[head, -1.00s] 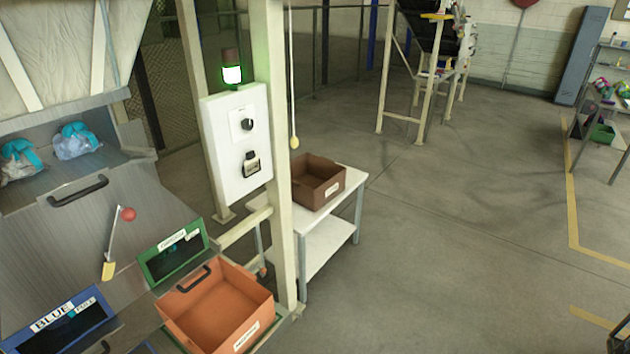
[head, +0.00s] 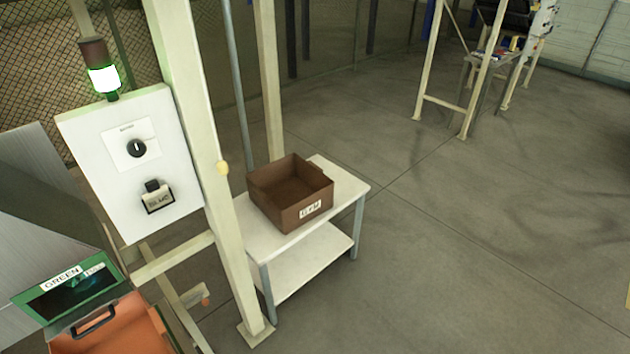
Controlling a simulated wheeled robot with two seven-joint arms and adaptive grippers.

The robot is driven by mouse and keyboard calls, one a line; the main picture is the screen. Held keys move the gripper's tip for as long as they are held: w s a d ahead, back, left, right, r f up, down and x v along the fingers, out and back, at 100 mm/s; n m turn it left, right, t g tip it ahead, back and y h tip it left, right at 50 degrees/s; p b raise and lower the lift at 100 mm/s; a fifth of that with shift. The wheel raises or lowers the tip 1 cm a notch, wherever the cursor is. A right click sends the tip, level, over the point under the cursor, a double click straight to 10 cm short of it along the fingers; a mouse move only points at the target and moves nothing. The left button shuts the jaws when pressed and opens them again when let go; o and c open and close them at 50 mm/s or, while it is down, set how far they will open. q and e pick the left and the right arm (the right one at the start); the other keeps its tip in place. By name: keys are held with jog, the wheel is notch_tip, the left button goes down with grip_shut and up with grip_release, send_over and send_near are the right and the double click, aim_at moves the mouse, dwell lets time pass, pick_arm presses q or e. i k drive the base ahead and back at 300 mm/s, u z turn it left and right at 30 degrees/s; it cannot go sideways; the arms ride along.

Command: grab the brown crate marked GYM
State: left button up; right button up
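The brown crate (head: 276,205) is open-topped and sits upright on a small white two-tier table (head: 345,182). A white label reading GYM (head: 311,209) is on its near right side. The crate looks empty from above. A cream post (head: 205,170) stands close to the left of the table. Neither of my grippers shows in the head view.
A white control panel (head: 105,190) with a lit green lamp is fixed left of the post. An orange crate (head: 118,335) and a green-framed opening (head: 72,290) are at the lower left. The floor right of the table (head: 470,250) is clear.

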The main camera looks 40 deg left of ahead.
aim_at(290, 191)
jog(key=i, duration=1.8)
jog(key=u, duration=3.25)
